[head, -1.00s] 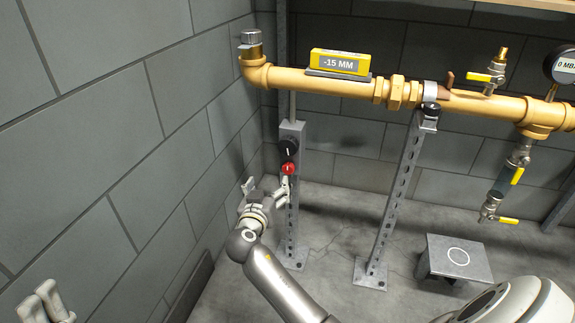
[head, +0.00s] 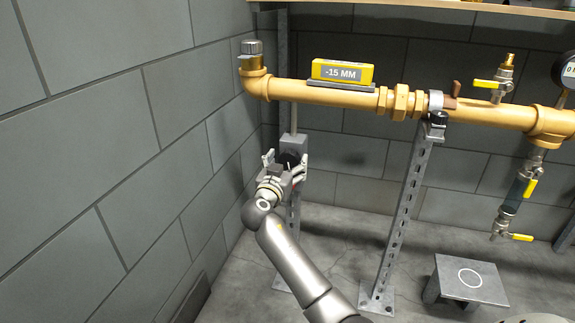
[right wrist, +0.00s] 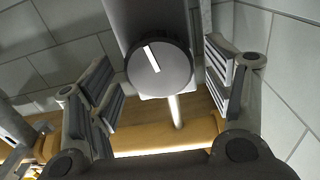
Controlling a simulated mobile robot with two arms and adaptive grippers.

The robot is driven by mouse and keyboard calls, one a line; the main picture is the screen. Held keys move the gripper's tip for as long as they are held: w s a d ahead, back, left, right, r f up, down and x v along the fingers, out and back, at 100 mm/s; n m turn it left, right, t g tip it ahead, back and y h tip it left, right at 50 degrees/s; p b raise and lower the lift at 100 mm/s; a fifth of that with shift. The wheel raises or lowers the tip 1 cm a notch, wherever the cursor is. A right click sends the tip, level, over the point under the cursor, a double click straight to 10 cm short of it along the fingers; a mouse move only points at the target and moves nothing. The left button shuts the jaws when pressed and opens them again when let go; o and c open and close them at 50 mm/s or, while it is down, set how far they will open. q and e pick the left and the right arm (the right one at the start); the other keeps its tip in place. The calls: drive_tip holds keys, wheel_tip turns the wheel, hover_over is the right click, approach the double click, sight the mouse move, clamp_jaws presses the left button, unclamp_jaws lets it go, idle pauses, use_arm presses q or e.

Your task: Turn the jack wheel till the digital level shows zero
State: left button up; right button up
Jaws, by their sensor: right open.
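The yellow digital level (head: 342,72) sits on the yellow pipe (head: 325,95) and reads -15 MM. The black jack wheel (head: 290,157) is on the grey jack box of the left post, below the pipe; my gripper partly covers it in the head view. In the right wrist view the round wheel (right wrist: 158,68) shows whole, with a white pointer line tilted up and left. My right gripper (head: 285,161) is open in front of the wheel, one finger on each side, with visible gaps in the wrist view. My left gripper is out of the head view.
A perforated support post (head: 408,215) stands to the right, clamped to the pipe. A small grey stool (head: 470,283) is on the floor at lower right. A block wall (head: 120,130) runs close along the left. Valves with yellow handles (head: 487,84) are farther right.

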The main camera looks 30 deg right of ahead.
drive_tip(key=shift+w+d, duration=0.15)
drive_tip(key=shift+d, duration=0.1)
drive_tip(key=c, duration=1)
drive_tip(key=shift+c, duration=0.2)
drive_tip(key=shift+n, duration=0.4)
